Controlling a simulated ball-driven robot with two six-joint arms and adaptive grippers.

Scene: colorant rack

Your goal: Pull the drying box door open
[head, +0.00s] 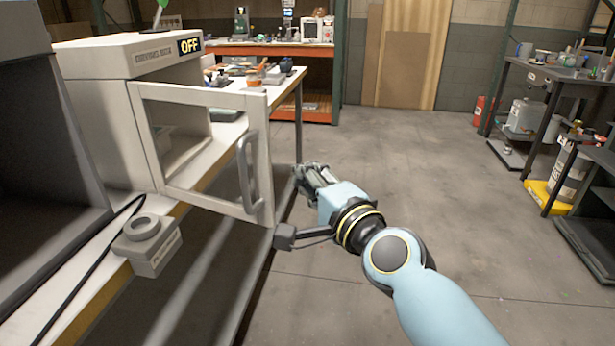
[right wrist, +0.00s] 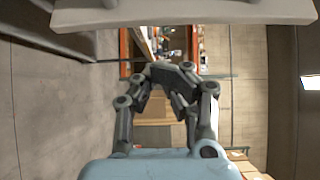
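The drying box (head: 140,62) stands on the bench at the left of the head view, with an "OFF" sign on its top front. Its framed, see-through door (head: 205,93) stands swung out from the box, and the box's opening shows behind it. A grey curved handle (head: 246,172) is on the door's outer side. My right gripper (head: 302,176) is just right of the door's free edge, apart from the handle. In the right wrist view its fingers (right wrist: 165,78) show nothing held; how far they are apart is unclear. My left gripper is out of view.
A small grey box with a round top (head: 150,245) sits on the bench front, near a black cable. An orange workbench (head: 270,50) is behind. Shelving with cans and a yellow tray (head: 545,197) is at right. Floor between is clear.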

